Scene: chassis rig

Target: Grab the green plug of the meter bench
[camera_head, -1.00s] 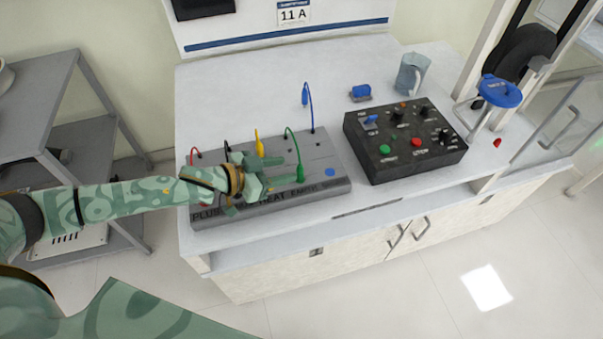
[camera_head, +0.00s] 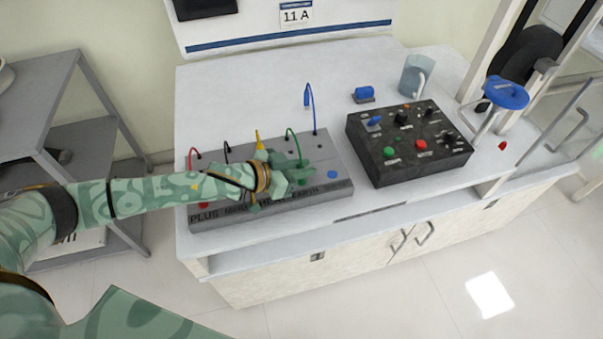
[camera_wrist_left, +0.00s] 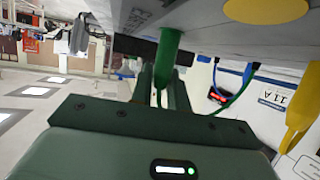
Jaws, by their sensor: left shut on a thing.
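The meter bench (camera_head: 335,170) is a grey sloped box with a row of coloured plugs and leads, on the white worktop. The green plug (camera_wrist_left: 168,55) sits upright on its face, with a green lead (camera_head: 297,145) arching back to the box. My left gripper (camera_head: 297,178) reaches over the box from the left and is shut on the green plug. Its fingers mostly cover the plug in the head view. In the left wrist view the plug stands between the two dark green fingers. My right gripper is not in view.
A yellow plug (camera_head: 258,139) stands close beside my left wrist, and a blue plug (camera_head: 307,96) stands farther back. A black control box (camera_head: 405,165) with knobs and buttons lies to the right. The back left of the worktop is clear.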

